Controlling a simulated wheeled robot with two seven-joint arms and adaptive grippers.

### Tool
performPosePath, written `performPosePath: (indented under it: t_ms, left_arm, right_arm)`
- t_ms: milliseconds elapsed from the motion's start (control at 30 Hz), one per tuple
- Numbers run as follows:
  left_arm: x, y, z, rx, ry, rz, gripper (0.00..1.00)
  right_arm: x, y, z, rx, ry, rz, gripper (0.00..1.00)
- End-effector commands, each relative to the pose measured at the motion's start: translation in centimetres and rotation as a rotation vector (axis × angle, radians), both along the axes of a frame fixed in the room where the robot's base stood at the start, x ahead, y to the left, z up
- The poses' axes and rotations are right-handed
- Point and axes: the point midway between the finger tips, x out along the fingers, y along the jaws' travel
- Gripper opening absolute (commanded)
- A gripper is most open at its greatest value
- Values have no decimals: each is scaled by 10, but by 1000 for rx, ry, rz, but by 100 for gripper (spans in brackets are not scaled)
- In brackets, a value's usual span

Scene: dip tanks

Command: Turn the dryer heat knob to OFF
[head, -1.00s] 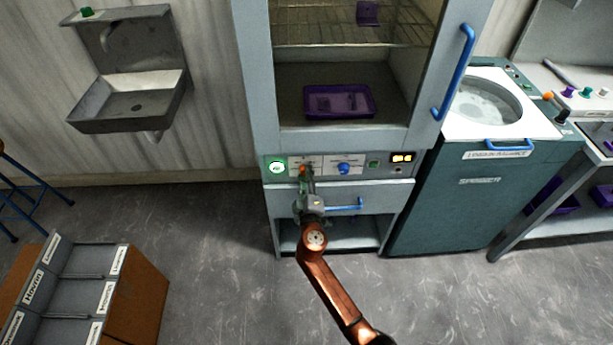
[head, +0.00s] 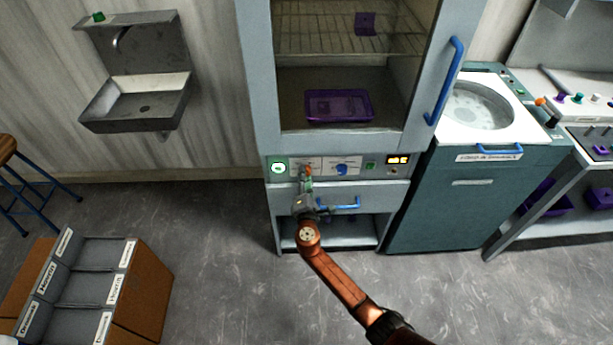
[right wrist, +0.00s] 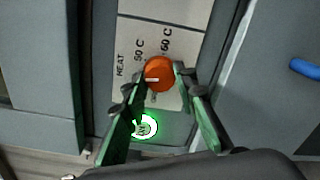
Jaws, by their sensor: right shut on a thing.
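The orange heat knob (head: 308,170) is on the dryer's control panel, and it shows large in the right wrist view (right wrist: 159,73). A short white mark on it points left in that view. The labels HEAT, 50 C and 60 C are readable beside it; lettering below is partly hidden by a finger. My right gripper (head: 306,180) reaches up to the panel, and its green fingers (right wrist: 162,84) are shut on the knob, one on each side. My left gripper is not in view.
A lit green round button (head: 278,168) is left of the knob; a blue knob (head: 342,169) and an amber display (head: 397,160) are to the right. A blue drawer handle (head: 340,204) lies close below.

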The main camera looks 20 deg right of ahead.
Motion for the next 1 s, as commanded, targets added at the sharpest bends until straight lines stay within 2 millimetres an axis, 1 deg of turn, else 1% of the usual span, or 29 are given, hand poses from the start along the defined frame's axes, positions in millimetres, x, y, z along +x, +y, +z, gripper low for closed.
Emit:
performPosePath:
  t_ms: [33, 100, 1000]
  left_arm:
    - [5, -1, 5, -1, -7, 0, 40]
    - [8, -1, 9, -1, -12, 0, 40]
    - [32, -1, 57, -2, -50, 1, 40]
  right_arm:
    - [-1, 0, 1, -46, 15, 1, 2]
    - [-1, 0, 1, -109, 34, 2, 2]
    - [-1, 0, 0, -928, 269, 2, 2]
